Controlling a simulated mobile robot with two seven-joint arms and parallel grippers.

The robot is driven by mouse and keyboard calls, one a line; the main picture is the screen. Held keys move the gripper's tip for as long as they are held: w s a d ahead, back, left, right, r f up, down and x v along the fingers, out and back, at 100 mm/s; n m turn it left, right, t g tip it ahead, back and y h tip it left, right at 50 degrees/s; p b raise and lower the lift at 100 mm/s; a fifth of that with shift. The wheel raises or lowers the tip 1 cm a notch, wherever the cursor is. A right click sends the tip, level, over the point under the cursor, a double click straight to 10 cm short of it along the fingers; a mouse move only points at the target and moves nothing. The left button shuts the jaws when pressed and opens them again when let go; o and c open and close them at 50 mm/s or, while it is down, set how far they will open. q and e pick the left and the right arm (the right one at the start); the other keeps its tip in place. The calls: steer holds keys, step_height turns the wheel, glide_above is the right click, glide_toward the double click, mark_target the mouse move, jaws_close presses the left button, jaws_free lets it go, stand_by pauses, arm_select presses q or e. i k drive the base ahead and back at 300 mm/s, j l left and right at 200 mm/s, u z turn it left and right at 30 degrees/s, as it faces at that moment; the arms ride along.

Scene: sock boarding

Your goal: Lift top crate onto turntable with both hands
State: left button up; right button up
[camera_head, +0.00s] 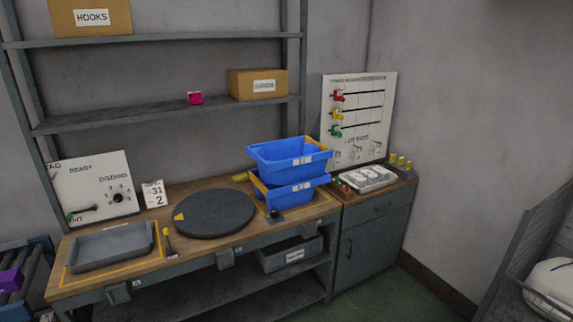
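Two blue crates are stacked on the right part of the wooden workbench. The top crate (288,158) sits a little askew on the lower crate (291,195), and both have white labels on the front. The turntable (214,213) is a dark round disc with an orange mark on its left side, just left of the crates. Its top is bare. Neither of my grippers is in view, and nothing touches the crates except each other and the bench.
A grey tray (112,246) lies inside a yellow outline at the bench's left. A small stand card (154,194) is behind the turntable. Shelves with cardboard boxes (258,84) hang above. A grey cabinet (372,238) with a white tray (367,179) stands right of the bench.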

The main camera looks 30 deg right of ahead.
mark_target(214, 209)
steer(key=i+l+u, duration=0.2)
steer(key=l, duration=0.5)
steer(key=i+l+u, duration=0.25)
steer(key=l, duration=0.5)
steer(key=l+u, duration=0.2)
steer(key=l, duration=0.6)
steer(key=i+l+u, duration=0.2)
steer(key=l, duration=0.6)
steer(key=k+j, duration=0.05)
steer(key=k, duration=0.05)
